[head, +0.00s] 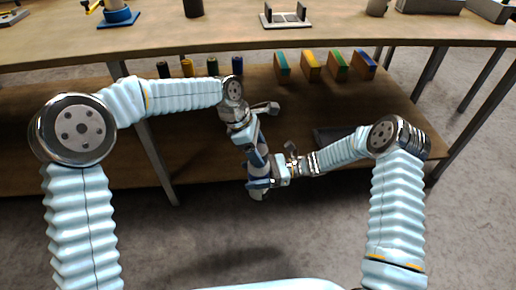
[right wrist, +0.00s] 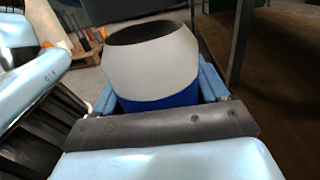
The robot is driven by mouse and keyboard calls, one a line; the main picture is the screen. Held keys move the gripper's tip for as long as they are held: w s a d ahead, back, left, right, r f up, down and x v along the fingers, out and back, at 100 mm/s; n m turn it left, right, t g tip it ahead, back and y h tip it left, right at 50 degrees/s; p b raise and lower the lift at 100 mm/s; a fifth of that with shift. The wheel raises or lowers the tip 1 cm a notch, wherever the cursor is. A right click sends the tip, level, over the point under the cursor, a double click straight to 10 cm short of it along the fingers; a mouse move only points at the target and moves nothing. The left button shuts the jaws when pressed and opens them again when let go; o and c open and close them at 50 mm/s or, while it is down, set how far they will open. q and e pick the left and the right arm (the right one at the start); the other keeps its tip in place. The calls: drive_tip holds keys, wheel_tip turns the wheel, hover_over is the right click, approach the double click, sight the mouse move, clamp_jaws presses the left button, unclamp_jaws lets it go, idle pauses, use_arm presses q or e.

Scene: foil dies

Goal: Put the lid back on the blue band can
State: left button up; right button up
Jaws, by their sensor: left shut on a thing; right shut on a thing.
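The blue band can (right wrist: 150,68) fills the middle of the right wrist view, pale grey with a blue band (right wrist: 165,101) low down and a dark round top that looks like an open mouth. My right gripper (head: 260,186) is shut on it; its fingers show on both sides of the can. In the head view the can (head: 258,164) is small and partly hidden between my grippers. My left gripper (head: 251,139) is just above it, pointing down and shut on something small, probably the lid. The lid itself cannot be made out clearly.
Several small banded cans (head: 212,67) stand in a row on the lower shelf (head: 200,130), beside several coloured upright blocks (head: 311,66). The upper tabletop (head: 220,32) carries a white rack (head: 285,18) and a blue stand (head: 118,18). The floor in front is clear.

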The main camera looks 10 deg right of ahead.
use_arm(q)
drive_tip(key=shift+f, duration=0.6)
idle(0.3)
drive_tip(key=o, duration=1.1)
drive_tip(key=v, duration=1.2)
drive_tip(key=shift+f, duration=0.1)
